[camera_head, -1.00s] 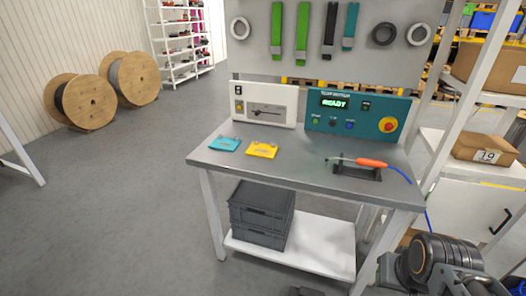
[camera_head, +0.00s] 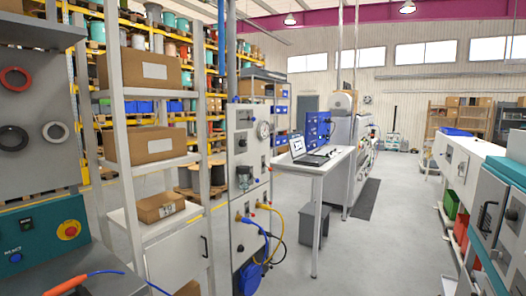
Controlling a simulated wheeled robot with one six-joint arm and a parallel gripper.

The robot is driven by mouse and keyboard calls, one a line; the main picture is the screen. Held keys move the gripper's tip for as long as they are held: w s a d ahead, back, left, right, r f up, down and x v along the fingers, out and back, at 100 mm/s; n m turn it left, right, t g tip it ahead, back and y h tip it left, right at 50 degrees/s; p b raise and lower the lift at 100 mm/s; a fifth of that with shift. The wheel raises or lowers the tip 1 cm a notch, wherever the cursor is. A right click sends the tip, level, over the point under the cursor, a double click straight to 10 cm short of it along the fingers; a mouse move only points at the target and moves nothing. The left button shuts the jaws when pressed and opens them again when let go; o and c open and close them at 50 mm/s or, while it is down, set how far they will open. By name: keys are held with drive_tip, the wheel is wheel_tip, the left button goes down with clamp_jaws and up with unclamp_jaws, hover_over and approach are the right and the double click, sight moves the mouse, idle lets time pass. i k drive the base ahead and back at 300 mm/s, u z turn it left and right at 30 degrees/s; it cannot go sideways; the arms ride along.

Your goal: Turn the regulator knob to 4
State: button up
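A tall grey panel (camera_head: 250,152) stands left of the middle, beyond the shelf rack. It carries a round white gauge (camera_head: 263,130) near its top right and a dark round fitting (camera_head: 244,173) below the gauge on the left. Which fitting is the regulator knob, and any numbers on it, are too small to tell. My gripper is not in view.
A white shelf rack with cardboard boxes (camera_head: 150,143) stands left of the panel. A teal console (camera_head: 45,238) is at the lower left. A blue hose (camera_head: 252,245) and a yellow hose (camera_head: 277,222) hang from the panel. A laptop table (camera_head: 318,170) stands right of it. The floor (camera_head: 370,245) is clear.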

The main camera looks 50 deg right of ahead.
sight(242, 143)
drive_tip(key=z, duration=1.55)
